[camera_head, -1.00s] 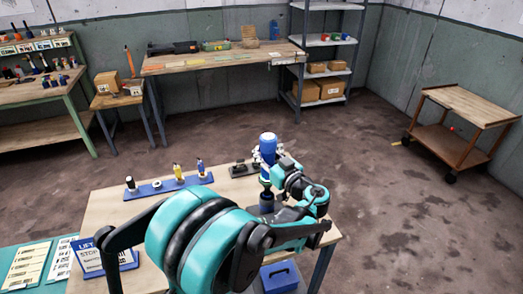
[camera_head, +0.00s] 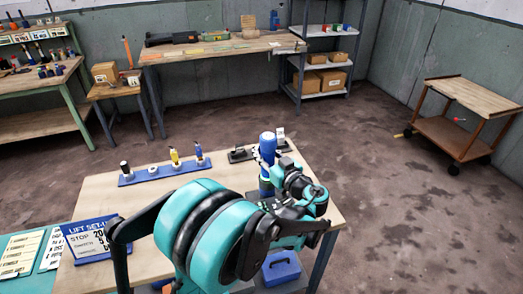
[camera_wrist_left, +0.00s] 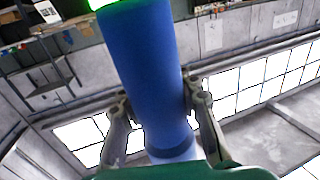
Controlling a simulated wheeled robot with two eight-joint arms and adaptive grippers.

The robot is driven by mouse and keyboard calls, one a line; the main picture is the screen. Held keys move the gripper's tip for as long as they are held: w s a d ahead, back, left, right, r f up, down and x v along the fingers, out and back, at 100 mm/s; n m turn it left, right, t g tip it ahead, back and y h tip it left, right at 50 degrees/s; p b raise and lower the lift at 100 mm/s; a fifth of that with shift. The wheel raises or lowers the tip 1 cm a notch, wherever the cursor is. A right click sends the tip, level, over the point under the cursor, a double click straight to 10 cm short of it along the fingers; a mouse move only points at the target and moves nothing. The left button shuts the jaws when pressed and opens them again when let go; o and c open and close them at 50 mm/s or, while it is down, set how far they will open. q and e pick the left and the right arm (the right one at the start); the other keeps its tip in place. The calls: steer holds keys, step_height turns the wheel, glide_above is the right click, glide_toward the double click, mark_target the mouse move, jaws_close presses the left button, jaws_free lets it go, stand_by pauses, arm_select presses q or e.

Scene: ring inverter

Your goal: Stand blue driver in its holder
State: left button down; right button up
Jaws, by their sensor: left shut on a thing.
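The blue driver, a thick blue cylinder (camera_head: 267,146), stands roughly upright at the far right of the near table in the head view. My left gripper (camera_head: 270,165) is shut on it. In the left wrist view the driver's blue body (camera_wrist_left: 145,75) runs between the two fingers (camera_wrist_left: 160,108), with a bright green band at its upper end. A blue rack (camera_head: 165,173) on the table carries several small tools, one yellow and one blue-and-white. I cannot tell which part is the driver's holder. My right gripper is not in view.
A dark fixture (camera_head: 240,155) lies just left of the driver. A blue-and-white sign (camera_head: 88,240) stands at the table's left front. The wooden table top (camera_head: 140,205) is bare between the rack and sign. A blue box (camera_head: 281,268) sits low beside my arm.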

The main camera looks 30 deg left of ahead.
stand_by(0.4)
arm_select(q)
steer(key=c, duration=1)
jaws_free()
steer(key=shift+f, duration=0.1)
steer(key=v, duration=1.2)
